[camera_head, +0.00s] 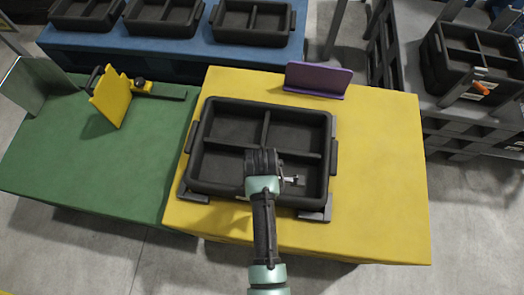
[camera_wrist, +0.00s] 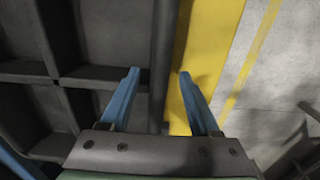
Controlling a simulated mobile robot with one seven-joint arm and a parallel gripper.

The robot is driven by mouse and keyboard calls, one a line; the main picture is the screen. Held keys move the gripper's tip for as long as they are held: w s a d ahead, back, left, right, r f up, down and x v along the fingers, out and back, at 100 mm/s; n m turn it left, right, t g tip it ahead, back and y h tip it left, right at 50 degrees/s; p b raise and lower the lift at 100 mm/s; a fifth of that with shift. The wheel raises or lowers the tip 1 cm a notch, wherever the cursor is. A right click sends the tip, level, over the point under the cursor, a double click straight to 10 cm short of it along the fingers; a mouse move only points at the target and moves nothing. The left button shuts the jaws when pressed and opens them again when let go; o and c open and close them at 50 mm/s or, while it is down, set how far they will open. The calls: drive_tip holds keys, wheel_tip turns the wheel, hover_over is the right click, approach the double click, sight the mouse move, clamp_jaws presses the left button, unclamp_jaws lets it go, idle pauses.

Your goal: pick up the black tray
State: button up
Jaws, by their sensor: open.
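The black tray (camera_head: 235,127) lies on the yellow table and is split by dividers into several compartments. My gripper (camera_head: 299,180) is over the front part of the tray in the head view, and my arm hides part of the tray's front wall. In the wrist view, my gripper (camera_wrist: 158,73) has its two blue fingers apart and empty. The tray's wall (camera_wrist: 162,45) runs between the fingertips in that view, with compartments to the left. I cannot tell whether the fingers reach down beside the wall or stay above it.
The yellow table (camera_head: 385,170) has free room to the right of the tray. A purple plate (camera_head: 317,79) stands behind it. A green table (camera_head: 100,165) with a yellow bracket (camera_head: 111,97) adjoins on the left. More black trays (camera_head: 165,17) sit on a blue table behind.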

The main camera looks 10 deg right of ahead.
wheel_tip(320, 180, down, 3)
drive_tip(key=shift+r, duration=0.15)
clamp_jaws()
drive_tip(key=shift+w+r, duration=0.1)
